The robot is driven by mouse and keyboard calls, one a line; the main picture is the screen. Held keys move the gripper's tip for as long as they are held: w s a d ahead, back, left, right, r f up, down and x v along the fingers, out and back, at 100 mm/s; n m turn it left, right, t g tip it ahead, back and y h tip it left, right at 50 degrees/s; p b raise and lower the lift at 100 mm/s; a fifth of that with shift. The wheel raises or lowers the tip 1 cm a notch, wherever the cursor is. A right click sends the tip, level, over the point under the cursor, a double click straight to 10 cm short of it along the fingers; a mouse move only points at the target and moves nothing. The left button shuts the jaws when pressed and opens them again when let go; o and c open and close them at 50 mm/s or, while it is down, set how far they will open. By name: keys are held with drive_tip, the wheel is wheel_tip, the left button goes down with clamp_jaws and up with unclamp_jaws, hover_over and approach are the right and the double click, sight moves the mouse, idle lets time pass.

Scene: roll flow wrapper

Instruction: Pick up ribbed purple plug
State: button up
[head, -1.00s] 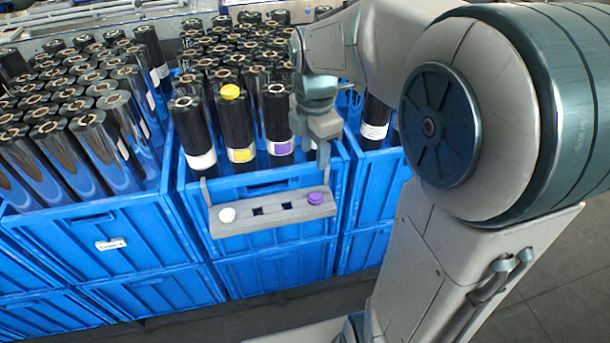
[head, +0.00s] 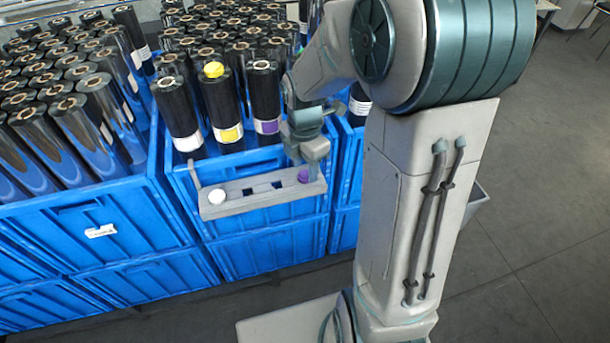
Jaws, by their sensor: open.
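The ribbed purple plug (head: 303,176) sits at the right end of a grey holder (head: 262,198) hung on the front of a blue crate. My gripper (head: 312,172) is at the plug, pointing down, and partly covers it. The gripper is open. I cannot tell whether its fingers are around the plug or just beside it. A white plug (head: 217,197) sits at the left end of the holder, with two dark square holes between the plugs.
Blue crates (head: 100,231) hold several upright black rolls. Three front rolls bear white, yellow and purple labels; the yellow-labelled roll has a yellow plug (head: 213,69) on top. Open grey floor (head: 520,230) lies to the right.

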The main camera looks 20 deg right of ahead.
wheel_tip(320, 180, down, 2)
drive_tip(key=shift+c, duration=0.4)
drive_tip(key=c, duration=0.7)
drive_tip(key=shift+o, duration=0.2)
drive_tip(key=shift+r, duration=0.1)
